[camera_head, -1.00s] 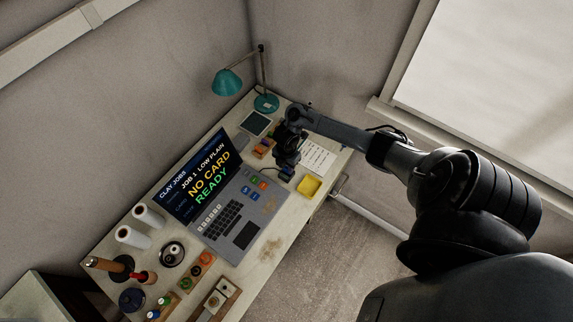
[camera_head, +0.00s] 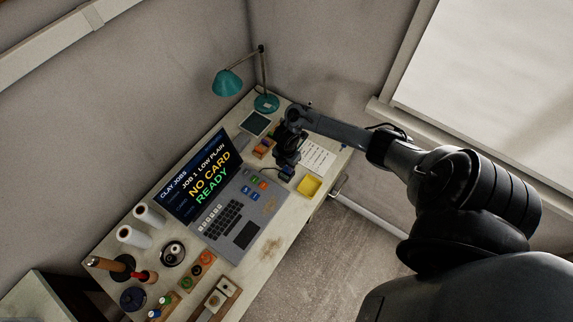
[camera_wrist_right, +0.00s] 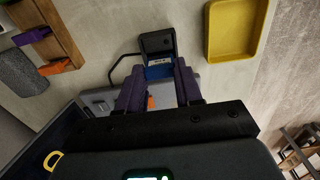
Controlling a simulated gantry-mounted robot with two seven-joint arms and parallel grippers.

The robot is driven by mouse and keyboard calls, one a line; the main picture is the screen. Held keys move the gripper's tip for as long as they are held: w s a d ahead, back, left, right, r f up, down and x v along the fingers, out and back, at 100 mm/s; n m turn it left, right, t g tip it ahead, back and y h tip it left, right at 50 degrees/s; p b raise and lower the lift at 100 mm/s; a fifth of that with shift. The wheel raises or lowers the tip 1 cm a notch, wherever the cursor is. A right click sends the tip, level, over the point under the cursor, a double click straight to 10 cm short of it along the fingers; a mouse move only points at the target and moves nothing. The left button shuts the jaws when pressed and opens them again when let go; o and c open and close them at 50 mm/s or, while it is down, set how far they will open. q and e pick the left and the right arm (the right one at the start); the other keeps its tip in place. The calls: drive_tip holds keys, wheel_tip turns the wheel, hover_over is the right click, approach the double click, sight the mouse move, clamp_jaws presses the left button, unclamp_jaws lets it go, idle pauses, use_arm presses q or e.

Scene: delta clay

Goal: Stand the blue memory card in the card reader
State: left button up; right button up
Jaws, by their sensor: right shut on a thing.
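My right gripper (camera_wrist_right: 160,82) is shut on the blue memory card (camera_wrist_right: 158,71), which shows as a small blue patch between the purple fingertips in the right wrist view. The black card reader (camera_wrist_right: 157,43) is right at the fingertips, with its cable running off to the left. The fingers hide most of the card, and I cannot tell whether its lower edge is in the slot. In the head view my right gripper (camera_head: 287,158) is over the reader (camera_head: 286,174), beside the laptop. My left gripper is not in view.
The laptop screen (camera_head: 200,180) reads "NO CARD" and "READY". A yellow tray (camera_head: 309,187) lies close to the reader. A wooden holder (camera_wrist_right: 50,40) with orange and purple pieces is on the other side. A teal lamp (camera_head: 227,83) stands at the back.

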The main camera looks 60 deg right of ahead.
idle(0.3)
drive_tip(key=shift+f+b, duration=0.4)
drive_tip(key=shift+f, duration=0.1)
drive_tip(key=shift+f+b, duration=0.45)
drive_tip(key=shift+f, duration=0.15)
drive_tip(key=o, duration=1.4)
drive_tip(key=shift+r, duration=0.1)
